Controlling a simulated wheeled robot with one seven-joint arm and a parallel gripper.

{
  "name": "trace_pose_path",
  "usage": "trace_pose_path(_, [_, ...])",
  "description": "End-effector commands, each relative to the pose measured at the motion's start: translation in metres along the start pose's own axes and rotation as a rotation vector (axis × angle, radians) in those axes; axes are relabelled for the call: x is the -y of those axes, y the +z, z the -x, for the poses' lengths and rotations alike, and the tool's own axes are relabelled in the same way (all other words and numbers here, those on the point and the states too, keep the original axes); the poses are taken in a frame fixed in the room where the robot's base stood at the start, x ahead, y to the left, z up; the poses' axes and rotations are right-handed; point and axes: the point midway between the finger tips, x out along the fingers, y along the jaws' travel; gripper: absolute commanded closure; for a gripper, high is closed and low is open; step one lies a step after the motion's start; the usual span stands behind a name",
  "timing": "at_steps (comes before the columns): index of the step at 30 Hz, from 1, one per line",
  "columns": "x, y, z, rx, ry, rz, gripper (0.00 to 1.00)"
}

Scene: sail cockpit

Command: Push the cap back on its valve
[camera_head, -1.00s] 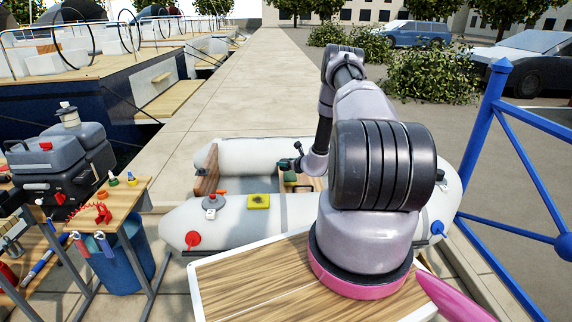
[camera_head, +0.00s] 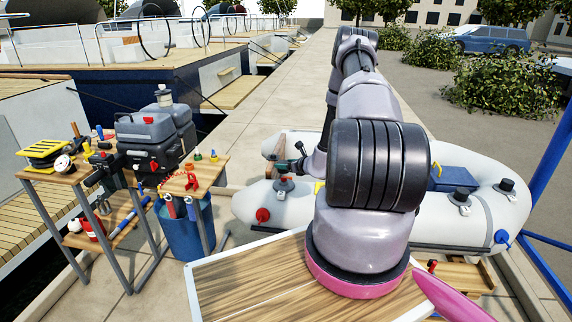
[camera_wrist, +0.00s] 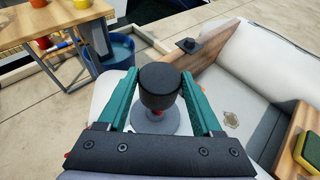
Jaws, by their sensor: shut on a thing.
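My gripper (camera_wrist: 160,76) has green fingers shut on a black round cap (camera_wrist: 160,86), one finger on each side. The cap is directly above a grey disc-shaped valve (camera_wrist: 154,124) on the pale dinghy tube. A bit of red shows between cap and valve. I cannot tell whether the cap touches the valve or is seated. In the head view my gripper (camera_head: 284,166) is small and dark over the grey valve (camera_head: 284,184) at the dinghy's left end, partly beside my arm.
The dinghy (camera_head: 485,222) has other black-capped valves (camera_head: 506,186) and a blue box (camera_head: 452,178). A wooden board (camera_wrist: 208,46) crosses it near my right finger. A bench (camera_head: 208,172) with tools and a blue bin (camera_head: 190,232) stand at left. The quay has free room.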

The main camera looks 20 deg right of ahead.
Motion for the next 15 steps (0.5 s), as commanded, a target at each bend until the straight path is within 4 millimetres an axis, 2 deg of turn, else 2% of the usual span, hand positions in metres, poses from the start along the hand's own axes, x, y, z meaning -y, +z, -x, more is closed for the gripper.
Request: trace_pose_path(15, [0.0,-0.044,-0.018,-0.001,0.0,-0.002,0.87])
